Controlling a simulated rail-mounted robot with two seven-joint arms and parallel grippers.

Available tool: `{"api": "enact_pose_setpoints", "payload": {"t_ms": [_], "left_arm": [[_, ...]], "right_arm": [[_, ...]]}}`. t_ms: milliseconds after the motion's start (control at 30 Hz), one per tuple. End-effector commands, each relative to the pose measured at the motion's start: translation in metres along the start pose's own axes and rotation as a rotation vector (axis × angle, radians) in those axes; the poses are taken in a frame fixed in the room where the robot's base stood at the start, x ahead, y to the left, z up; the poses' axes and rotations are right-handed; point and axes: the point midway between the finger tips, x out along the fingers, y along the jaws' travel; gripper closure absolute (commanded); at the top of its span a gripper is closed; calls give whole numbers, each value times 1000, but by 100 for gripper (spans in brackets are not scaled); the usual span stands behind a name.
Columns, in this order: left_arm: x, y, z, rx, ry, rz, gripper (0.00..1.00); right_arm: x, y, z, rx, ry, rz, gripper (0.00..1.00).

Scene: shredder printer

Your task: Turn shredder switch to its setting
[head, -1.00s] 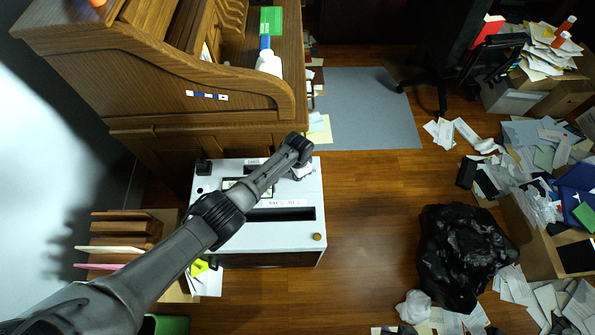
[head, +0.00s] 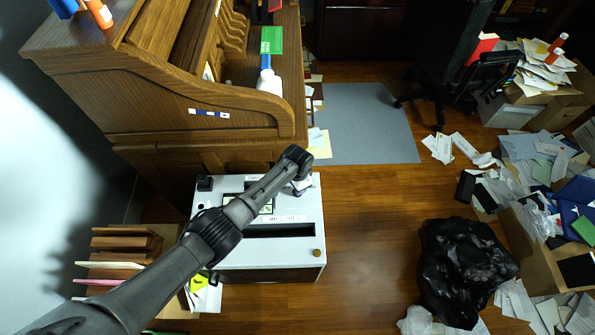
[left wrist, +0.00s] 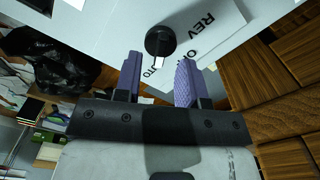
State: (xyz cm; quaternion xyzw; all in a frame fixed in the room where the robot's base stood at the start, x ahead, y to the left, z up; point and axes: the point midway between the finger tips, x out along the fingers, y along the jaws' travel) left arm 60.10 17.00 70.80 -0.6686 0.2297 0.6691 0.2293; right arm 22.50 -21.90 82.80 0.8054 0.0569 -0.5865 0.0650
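The shredder (head: 285,258) is a white-topped box with a long dark slot, standing in front of the wooden desk. In the left wrist view its switch is a round black knob (left wrist: 159,40) with a white mark pointing down the picture, toward partly hidden lettering that seems to end in "TO". "REV" and another partly covered label lie to its right. My left gripper (left wrist: 159,72) is open, its two purple fingers apart, with the knob between and just beyond their tips. I cannot tell contact. In the head view this gripper (head: 302,186) covers the switch area. My right gripper is out of view.
The desk (head: 200,120) rises directly behind the shredder. A wooden sorter (head: 125,243) stands to its left. A black bag (head: 462,270) and scattered papers lie at the right. The floor (head: 375,215) between shredder and bag is clear.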

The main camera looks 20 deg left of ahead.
Motion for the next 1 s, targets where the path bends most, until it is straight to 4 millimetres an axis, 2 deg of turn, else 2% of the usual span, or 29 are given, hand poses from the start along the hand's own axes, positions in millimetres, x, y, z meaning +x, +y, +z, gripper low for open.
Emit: {"api": "enact_pose_setpoints", "payload": {"t_ms": [33, 200, 500, 700, 1000], "left_arm": [[-16, 0, 0, 0, 3, -1, 63], [-51, -1, 0, 1, 2, -2, 63], [-95, 0, 0, 0, 1, -1, 63], [-108, 0, 0, 1, 1, -1, 63], [-111, 0, 0, 0, 0, -1, 63]], "right_arm": [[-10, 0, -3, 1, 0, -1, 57], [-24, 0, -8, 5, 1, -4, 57], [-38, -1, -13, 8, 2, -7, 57], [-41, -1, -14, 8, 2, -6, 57], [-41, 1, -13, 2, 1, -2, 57]]}}
